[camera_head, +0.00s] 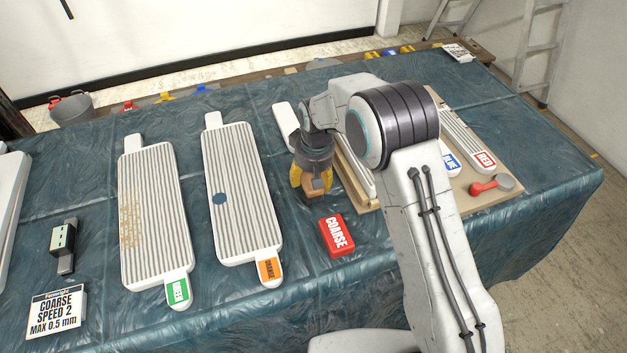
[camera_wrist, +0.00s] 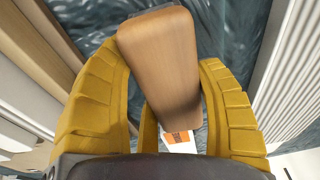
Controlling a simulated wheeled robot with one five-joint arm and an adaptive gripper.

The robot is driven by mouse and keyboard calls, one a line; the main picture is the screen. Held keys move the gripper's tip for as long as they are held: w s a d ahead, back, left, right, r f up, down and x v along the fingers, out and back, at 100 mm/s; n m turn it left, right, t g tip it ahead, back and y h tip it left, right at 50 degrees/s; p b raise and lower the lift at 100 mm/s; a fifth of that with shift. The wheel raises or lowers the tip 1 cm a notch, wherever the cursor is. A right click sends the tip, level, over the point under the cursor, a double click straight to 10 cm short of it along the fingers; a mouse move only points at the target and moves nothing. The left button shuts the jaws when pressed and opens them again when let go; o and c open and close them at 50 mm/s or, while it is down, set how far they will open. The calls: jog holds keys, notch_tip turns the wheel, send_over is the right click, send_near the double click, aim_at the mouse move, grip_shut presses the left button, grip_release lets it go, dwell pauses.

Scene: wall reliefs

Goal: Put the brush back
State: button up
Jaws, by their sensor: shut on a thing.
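My gripper (camera_head: 312,192) is above the blue cloth, between the orange-tagged ribbed panel and the wooden board. In the wrist view its yellow fingers (camera_wrist: 168,100) are closed on a wooden block, which looks like the handle of the brush (camera_wrist: 162,55). The brush also shows as a small brown piece in the head view (camera_head: 316,188). Its bristles are hidden, and I cannot tell whether it touches the cloth. A red block marked COARSE (camera_head: 336,236) lies on the cloth in front of my gripper.
The orange-tagged panel (camera_head: 240,185) bears a blue disc (camera_head: 218,198). The green-tagged panel (camera_head: 153,215) has tan specks. A black device (camera_head: 63,247) and a COARSE SPEED 2 card (camera_head: 55,311) are at left. The wooden board (camera_head: 450,205) holds more panels and a red-handled tool (camera_head: 484,187).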

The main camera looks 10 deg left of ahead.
jog(key=shift+f, duration=0.35)
jog(key=o, duration=1.2)
jog(key=shift+c, duration=0.2)
jog(key=shift+r, duration=0.15)
jog(key=r, duration=0.4)
jog(key=s+r, duration=0.1)
jog(key=r, duration=0.3)
jog(key=d+r, duration=0.1)
jog(key=r, duration=0.3)
jog(key=shift+s, duration=0.35)
jog(key=s+d+r+m+t, duration=0.1)
jog(key=s+d+r, duration=0.45)
jog(key=d, duration=0.25)
jog(key=s+d+r+m, duration=0.2)
jog(key=s+d+r, duration=0.2)
jog(key=s+d, duration=0.3)
jog(key=s+d+f+m, duration=0.1)
jog(key=s+d, duration=0.3)
jog(key=s, duration=0.3)
jog(key=s+d+m, duration=0.1)
jog(key=s+d, duration=0.3)
jog(key=s, duration=0.3)
jog(key=shift+s+d+f+t+h, duration=0.15)
jog(key=shift+s+f+t+h, duration=0.2)
jog(key=shift+t+h, duration=0.05)
